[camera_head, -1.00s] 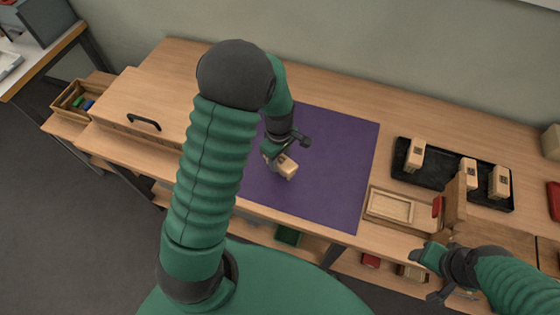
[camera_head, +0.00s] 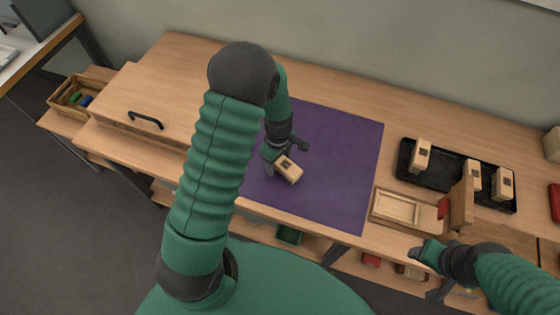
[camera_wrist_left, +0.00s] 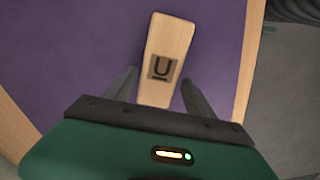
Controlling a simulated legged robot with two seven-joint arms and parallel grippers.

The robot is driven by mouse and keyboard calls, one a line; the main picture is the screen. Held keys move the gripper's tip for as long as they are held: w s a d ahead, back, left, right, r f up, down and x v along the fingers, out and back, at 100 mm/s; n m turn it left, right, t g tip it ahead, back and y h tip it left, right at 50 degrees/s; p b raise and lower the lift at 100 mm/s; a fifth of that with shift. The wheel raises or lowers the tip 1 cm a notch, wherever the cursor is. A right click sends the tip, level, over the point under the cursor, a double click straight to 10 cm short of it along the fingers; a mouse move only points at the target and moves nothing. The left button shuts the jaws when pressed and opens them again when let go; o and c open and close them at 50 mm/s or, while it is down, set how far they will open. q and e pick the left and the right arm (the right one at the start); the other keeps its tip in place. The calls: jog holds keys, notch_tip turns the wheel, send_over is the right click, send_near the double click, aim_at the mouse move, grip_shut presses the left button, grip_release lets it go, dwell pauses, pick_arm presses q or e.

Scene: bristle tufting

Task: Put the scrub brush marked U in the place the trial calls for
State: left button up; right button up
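The scrub brush marked U (camera_head: 289,169) is a pale wooden block on the purple mat (camera_head: 340,165). In the left wrist view, the brush (camera_wrist_left: 166,45) shows its dark square label with an underlined U facing the camera. Its bristles are hidden. My left gripper (camera_head: 286,149) is open at the brush. In the left wrist view, the fingers of the left gripper (camera_wrist_left: 159,92) stand either side of the brush's near end, with gaps visible on both sides. My right gripper (camera_head: 430,272) is open and empty in front of the table's right part.
A black tray (camera_head: 442,183) at the right holds several similar labelled blocks. In front of it lies a wooden box (camera_head: 395,208) with a shallow recess and an upright panel. The mat's right half is clear.

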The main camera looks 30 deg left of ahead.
aim_at(285, 163)
pick_arm(q)
jog(key=shift+d+r, duration=0.25)
jog(key=shift+d, duration=0.25)
jog(key=r, duration=0.2)
jog(key=d+r, duration=0.1)
jog(key=r, duration=0.2)
jog(key=shift+w+d, duration=0.1)
notch_tip(285, 163, up, 7)
jog(key=a, duration=0.2)
jog(key=s+d+r+m+t, duration=0.2)
jog(key=s+d+m, duration=0.7)
jog(key=m, duration=0.7)
jog(key=shift+s+d+r+t+p, duration=0.15)
jog(key=shift+s+d+t+p, duration=0.05)
jog(key=shift+s+t+p, duration=0.15)
pick_arm(e)
jog(key=shift+d+r, duration=0.2)
jog(key=shift+d, duration=0.65)
pick_arm(q)
jog(key=shift+a, duration=0.25)
pick_arm(e)
jog(key=shift+a, duration=0.25)
pick_arm(q)
jog(key=shift+d, duration=0.1)
pick_arm(e)
jog(key=shift+d, duration=0.15)
